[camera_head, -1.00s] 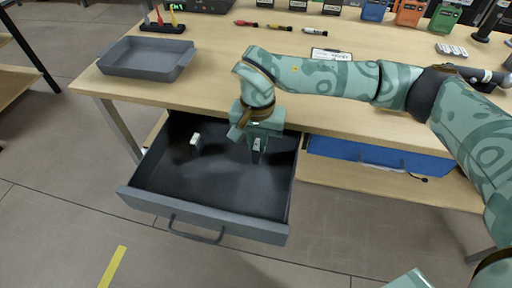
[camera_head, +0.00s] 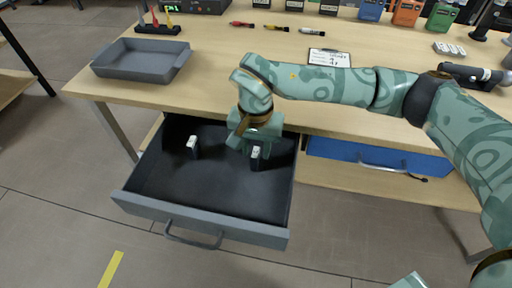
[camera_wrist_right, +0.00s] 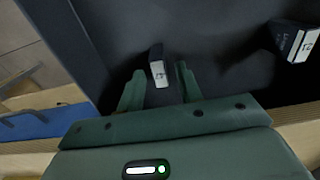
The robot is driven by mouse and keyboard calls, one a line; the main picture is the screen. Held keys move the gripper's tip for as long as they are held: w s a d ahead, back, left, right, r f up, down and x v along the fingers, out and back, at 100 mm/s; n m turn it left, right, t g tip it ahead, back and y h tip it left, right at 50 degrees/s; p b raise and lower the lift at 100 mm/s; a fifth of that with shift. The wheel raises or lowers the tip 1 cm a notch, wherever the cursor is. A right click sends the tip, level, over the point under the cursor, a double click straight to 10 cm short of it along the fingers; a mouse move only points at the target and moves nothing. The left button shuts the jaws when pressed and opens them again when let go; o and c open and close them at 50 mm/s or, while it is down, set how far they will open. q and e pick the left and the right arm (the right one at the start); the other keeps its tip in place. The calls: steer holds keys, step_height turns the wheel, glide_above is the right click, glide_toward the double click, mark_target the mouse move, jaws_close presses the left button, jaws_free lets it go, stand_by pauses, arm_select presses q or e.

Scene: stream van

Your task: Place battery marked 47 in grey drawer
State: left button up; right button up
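The grey drawer (camera_head: 190,217) is pulled out under the table. A small dark battery with a white label (camera_head: 255,153) stands upright inside it, towards the back right. In the right wrist view this battery (camera_wrist_right: 158,66) sits between the spread fingers of my right gripper (camera_wrist_right: 160,86), with gaps on both sides. The right gripper (camera_head: 256,144) is open just above it in the drawer. The label is too small to read for sure. A second battery (camera_head: 192,146) stands at the drawer's left; it also shows in the right wrist view (camera_wrist_right: 292,42). My left gripper is not in view.
A blue drawer (camera_head: 375,157) is beside the grey one, to the right. On the table are a grey tray (camera_head: 140,62), a clipboard (camera_head: 329,57), several small screwdriver-like tools and several devices at the back. The front of the grey drawer is free.

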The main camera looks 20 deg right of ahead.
mark_target(256, 151)
step_height(256, 151, up, 7)
steer(key=p, duration=0.2)
steer(key=shift+r+p, duration=0.15)
steer(key=shift+p, duration=0.25)
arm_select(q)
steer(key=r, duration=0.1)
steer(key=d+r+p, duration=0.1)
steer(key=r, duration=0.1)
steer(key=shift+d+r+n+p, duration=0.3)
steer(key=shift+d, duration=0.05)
arm_select(e)
step_height(256, 151, up, 4)
steer(key=shift+r, duration=0.1)
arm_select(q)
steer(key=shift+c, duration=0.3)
